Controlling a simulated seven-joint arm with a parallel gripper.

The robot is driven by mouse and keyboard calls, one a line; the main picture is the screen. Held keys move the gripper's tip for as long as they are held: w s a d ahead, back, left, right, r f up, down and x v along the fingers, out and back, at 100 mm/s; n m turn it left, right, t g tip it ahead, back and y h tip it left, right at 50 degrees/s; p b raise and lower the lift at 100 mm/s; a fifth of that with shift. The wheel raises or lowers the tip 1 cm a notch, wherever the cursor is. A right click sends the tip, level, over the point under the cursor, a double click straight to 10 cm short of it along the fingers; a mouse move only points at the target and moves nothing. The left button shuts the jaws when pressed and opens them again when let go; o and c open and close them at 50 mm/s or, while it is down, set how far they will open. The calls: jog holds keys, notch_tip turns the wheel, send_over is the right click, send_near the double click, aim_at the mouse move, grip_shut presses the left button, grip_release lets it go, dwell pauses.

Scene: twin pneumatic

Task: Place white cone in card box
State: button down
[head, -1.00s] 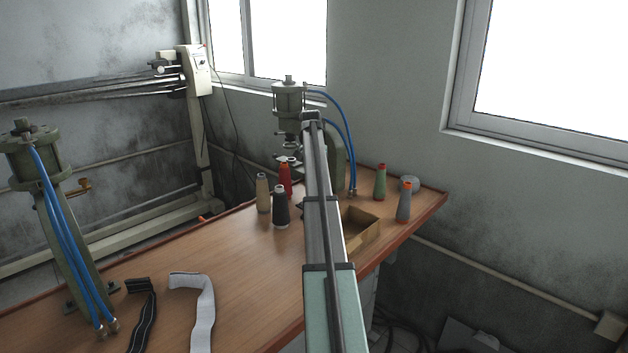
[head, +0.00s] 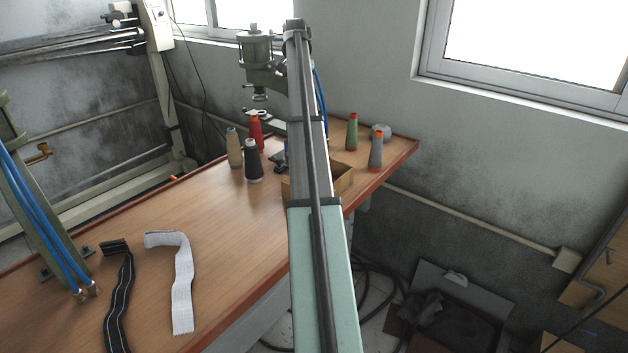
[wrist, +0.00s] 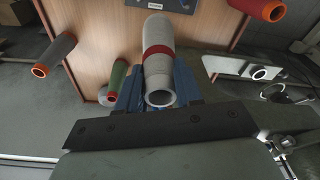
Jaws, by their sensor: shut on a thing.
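The white cone (wrist: 158,62), with a red band around it, is in the wrist view. Its hollow end faces the camera. My gripper (wrist: 157,92) has blue fingers on both sides of the cone and is shut on it. In the head view my arm hides the gripper and the held cone. The open card box (head: 343,181) stands near the table's right edge in the head view, partly hidden behind my arm. I cannot make out the box in the wrist view.
A beige cone (head: 234,148), black cone (head: 253,161) and red cone (head: 256,132) stand left of my arm. A green cone (head: 352,132) and grey cone (head: 376,152) stand beyond the box. A press (head: 257,55) rises behind. The table's middle (head: 225,215) is clear.

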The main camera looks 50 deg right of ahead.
jog(key=s+a+f, duration=0.2)
jog(key=s+a, duration=0.4)
jog(key=s, duration=0.3)
jog(key=s+a+f, duration=0.2)
jog(key=s+a, duration=0.5)
jog(key=s, duration=0.2)
notch_tip(320, 180, down, 9)
jog(key=shift+w+d+n, duration=0.25)
jog(key=shift+n, duration=0.15)
jog(key=c, duration=0.7)
grip_release()
jog(key=shift+f, duration=0.1)
jog(key=shift+c, duration=0.2)
notch_tip(320, 180, up, 12)
jog(key=a, duration=0.1)
jog(key=shift+s+a, duration=0.35)
